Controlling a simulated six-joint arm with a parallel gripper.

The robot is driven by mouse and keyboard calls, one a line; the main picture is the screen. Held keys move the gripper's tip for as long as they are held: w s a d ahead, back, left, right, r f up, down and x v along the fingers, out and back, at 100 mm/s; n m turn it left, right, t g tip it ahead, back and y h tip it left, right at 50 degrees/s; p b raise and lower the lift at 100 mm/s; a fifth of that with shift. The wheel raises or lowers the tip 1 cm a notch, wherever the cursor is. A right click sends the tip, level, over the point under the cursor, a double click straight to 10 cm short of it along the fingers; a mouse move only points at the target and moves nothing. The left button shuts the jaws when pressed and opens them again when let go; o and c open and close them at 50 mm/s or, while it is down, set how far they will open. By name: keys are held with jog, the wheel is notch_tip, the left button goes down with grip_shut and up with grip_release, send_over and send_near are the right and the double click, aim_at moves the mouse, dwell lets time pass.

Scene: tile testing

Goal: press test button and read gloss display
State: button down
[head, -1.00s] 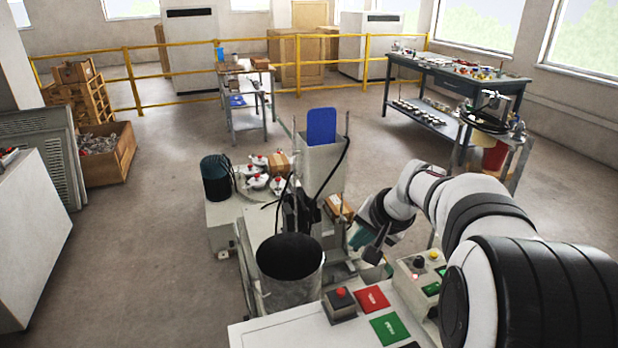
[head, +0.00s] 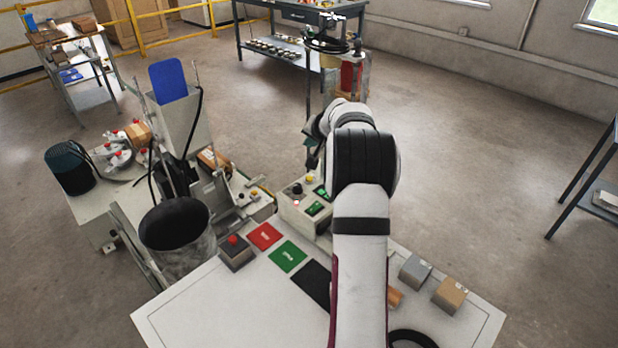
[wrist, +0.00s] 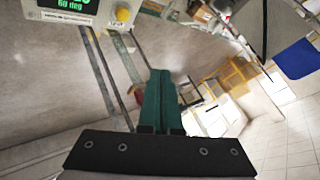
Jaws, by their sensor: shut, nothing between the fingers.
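The beige gloss tester box (head: 288,211) stands at the back edge of the white table. On it are a black knob (head: 297,188), a yellow button (head: 309,179), a small red light (head: 296,203) and green displays (head: 314,208). In the wrist view the display (wrist: 70,5) is cut off at the top; "60 deg" shows under partly hidden digits. The yellow button (wrist: 122,14) shows beside it. My gripper (wrist: 162,75) is shut and empty, its green fingers together and apart from the button. In the head view my gripper (head: 312,155) is above the box's back side, partly hidden by my arm.
A red-button box (head: 236,254), a red pad (head: 265,236), a green pad (head: 287,256) and a black pad lie on the white table (head: 200,310). Grey and brown blocks (head: 450,294) sit at right. A dark bucket (head: 174,223) and machine stand close at left.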

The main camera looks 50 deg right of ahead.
jog(key=shift+f, duration=4.4)
jog(key=shift+f, duration=0.1)
jog(key=shift+f, duration=0.3)
jog(key=shift+f, duration=0.5)
jog(key=shift+r, duration=0.95)
jog(key=shift+r, duration=0.1)
jog(key=shift+r, duration=2.4)
